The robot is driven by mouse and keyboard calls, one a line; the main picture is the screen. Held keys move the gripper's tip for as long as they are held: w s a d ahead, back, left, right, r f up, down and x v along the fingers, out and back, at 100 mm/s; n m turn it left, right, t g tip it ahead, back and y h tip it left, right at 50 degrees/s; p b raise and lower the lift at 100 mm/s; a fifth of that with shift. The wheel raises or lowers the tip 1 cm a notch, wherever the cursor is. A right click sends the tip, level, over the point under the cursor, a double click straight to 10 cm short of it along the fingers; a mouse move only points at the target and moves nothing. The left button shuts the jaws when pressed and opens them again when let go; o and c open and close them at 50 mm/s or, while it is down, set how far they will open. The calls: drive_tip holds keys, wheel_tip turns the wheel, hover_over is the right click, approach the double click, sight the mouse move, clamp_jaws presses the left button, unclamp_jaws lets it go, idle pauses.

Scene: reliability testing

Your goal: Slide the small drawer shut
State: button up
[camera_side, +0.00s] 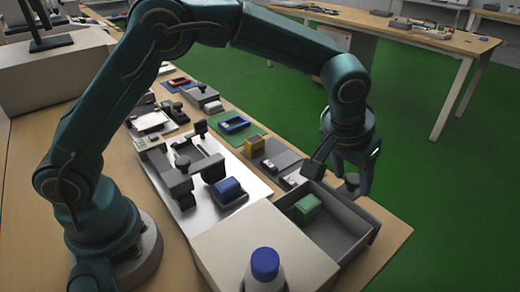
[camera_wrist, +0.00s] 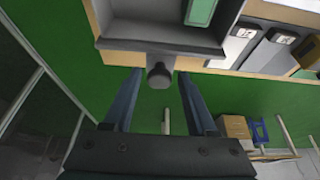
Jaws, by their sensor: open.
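The small drawer (camera_side: 345,232) is pulled out of a pale box-shaped cabinet (camera_side: 262,240) near the front of the bench. It is grey and holds a green block (camera_side: 307,208). A dark round knob (camera_side: 353,181) shows by the drawer's far side. My gripper (camera_side: 340,180) is above the drawer's outer end, fingers pointing down. In the wrist view, the open fingers of my gripper (camera_wrist: 160,85) lie on both sides of the knob (camera_wrist: 159,75) on the drawer front (camera_wrist: 160,47). I cannot tell whether they touch it. The green block (camera_wrist: 200,12) shows at the top.
A bottle with a blue cap (camera_side: 265,265) stands in front of the cabinet. A white board (camera_side: 245,200) with dark fixtures and a blue block (camera_side: 228,188) lies left of the drawer. Beyond the drawer is open green floor (camera_side: 420,135).

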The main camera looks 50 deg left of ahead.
drive_tip(key=c, duration=0.7)
drive_tip(key=shift+s, duration=5.8)
drive_tip(key=o, duration=0.7)
drive_tip(key=shift+r, duration=2.5)
